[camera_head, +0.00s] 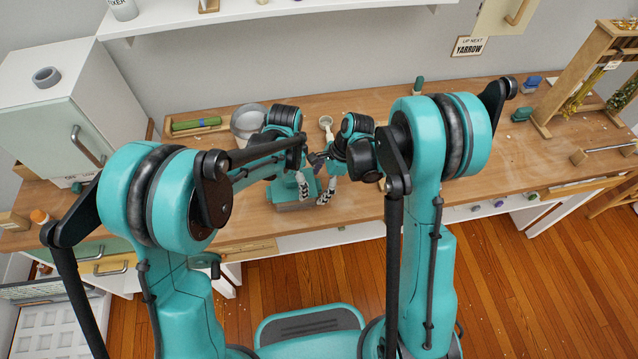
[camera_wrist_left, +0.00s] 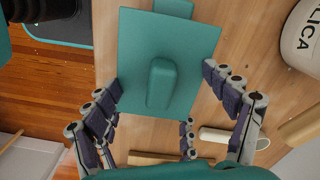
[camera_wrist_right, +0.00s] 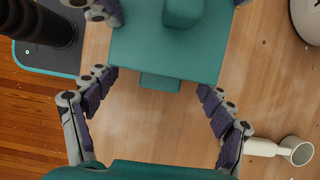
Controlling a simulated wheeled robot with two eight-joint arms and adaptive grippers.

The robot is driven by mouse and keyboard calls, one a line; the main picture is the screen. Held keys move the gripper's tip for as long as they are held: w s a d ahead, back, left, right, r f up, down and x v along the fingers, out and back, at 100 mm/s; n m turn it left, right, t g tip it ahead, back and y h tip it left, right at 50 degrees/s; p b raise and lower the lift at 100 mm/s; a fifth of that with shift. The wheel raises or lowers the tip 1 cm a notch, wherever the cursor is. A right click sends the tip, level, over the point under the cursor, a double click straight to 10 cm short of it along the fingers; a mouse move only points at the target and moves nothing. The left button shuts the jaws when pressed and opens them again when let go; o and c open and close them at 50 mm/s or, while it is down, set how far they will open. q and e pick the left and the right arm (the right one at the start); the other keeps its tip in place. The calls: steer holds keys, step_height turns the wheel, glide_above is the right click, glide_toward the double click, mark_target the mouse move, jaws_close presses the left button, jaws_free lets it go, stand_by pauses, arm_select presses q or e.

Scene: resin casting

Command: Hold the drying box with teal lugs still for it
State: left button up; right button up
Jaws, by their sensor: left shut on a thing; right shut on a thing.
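The drying box (camera_head: 285,191) stands on the bench, with a flat teal lid (camera_wrist_left: 140,45) and a raised teal block on top. One teal lug (camera_wrist_left: 174,8) juts from its top edge in the left wrist view; another (camera_wrist_right: 160,82) juts from the bottom edge in the right wrist view. My left gripper (camera_wrist_left: 162,78) is shut on the box, its fingers on opposite sides of the lid. My right gripper (camera_wrist_right: 157,82) is shut on the box too, fingertips at the lid's corners on either side of the lug. My arms partly cover the box in the head view.
A pale tub (camera_wrist_left: 303,40) with lettering ending "LICA" stands behind the box. A white scoop (camera_wrist_right: 298,151) lies near my right gripper. A green roll in a wooden tray (camera_head: 196,125) lies left. A wooden rack (camera_head: 580,75) stands at the right. The bench's middle right is largely clear.

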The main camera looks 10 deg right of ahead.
arm_select(q)
steer(key=shift+f, duration=0.15)
steer(key=shift+r, duration=0.5)
jaws_close()
arm_select(e)
steer(key=shift+s, duration=0.1)
arm_select(q)
steer(key=shift+r, duration=0.1)
steer(key=shift+r, duration=2.05)
steer(key=shift+a, duration=0.1)
steer(key=a+r, duration=0.4)
steer(key=a, duration=0.4)
